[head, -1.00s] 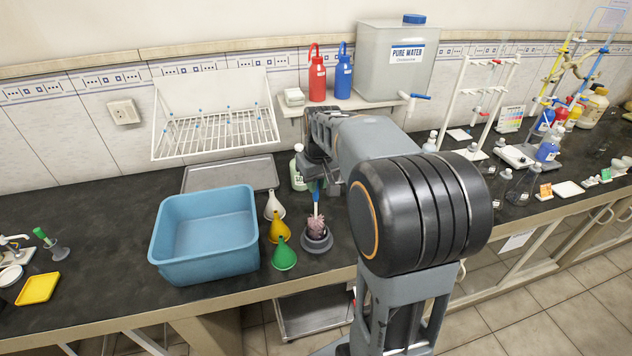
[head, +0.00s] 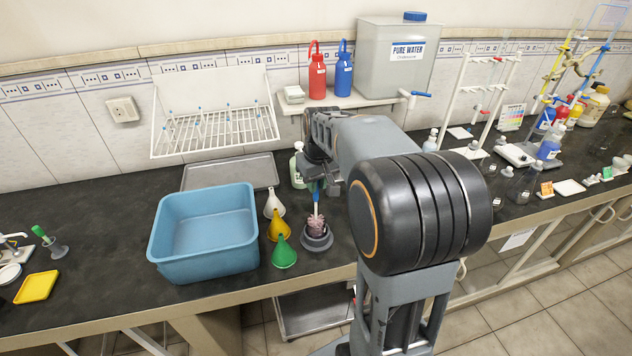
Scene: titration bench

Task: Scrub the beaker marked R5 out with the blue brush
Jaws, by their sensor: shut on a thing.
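The blue brush (head: 316,208) stands upright, with a blue handle and pinkish bristles at its lower end. The bristles are at a dark grey round holder (head: 317,243) near the front of the bench; I cannot tell how deep they sit in it. My gripper (head: 314,186) is shut on the top of the brush handle, pointing down. My arm hides part of the gripper and the bench behind it. I cannot make out a beaker marked R5 in the head view.
A blue basin (head: 203,270) stands left of the brush. White, yellow and green funnels (head: 284,252) stand between them. A metal tray (head: 200,177) lies below a white drying rack (head: 215,133). Bottles, flasks and a stand (head: 460,100) fill the right.

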